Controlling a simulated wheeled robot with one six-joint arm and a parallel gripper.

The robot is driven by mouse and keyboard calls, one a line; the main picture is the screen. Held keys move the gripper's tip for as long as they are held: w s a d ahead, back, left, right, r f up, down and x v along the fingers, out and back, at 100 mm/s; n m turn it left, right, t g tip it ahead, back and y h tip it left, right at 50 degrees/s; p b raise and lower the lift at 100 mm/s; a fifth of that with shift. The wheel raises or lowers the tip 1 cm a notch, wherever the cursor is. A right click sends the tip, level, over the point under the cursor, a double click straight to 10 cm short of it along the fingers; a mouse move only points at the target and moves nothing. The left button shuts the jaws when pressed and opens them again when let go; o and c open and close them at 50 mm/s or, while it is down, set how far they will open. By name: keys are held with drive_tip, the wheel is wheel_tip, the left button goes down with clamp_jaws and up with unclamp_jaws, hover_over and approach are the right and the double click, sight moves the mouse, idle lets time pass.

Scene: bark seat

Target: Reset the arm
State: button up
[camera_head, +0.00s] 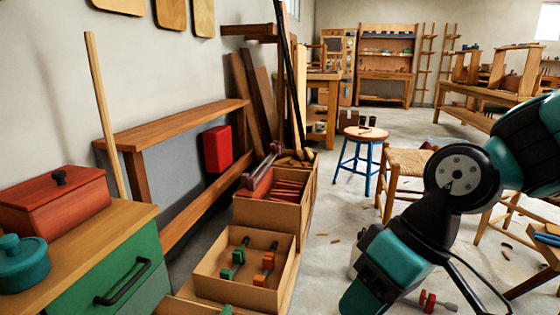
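My arm, dark and teal, comes in from the right edge of the head view and bends downward at a round joint. Its lower part runs toward the bottom edge right of centre. My gripper's fingers do not show; the end of the arm is cut off or hidden at the bottom of the frame. Whether it holds anything cannot be seen.
A green cabinet (110,270) with a red box (56,201) and teal pot (22,262) stands at left. Open boxes (236,290) hold tools. A blue-legged stool (366,134) and woven chair (408,162) stand beyond. Red dumbbell-like item (430,302) lies near my arm. Central floor is mostly clear.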

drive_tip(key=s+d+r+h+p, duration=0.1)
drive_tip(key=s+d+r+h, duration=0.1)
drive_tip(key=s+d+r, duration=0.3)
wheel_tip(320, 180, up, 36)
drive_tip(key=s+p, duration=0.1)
drive_tip(key=p, duration=3.6)
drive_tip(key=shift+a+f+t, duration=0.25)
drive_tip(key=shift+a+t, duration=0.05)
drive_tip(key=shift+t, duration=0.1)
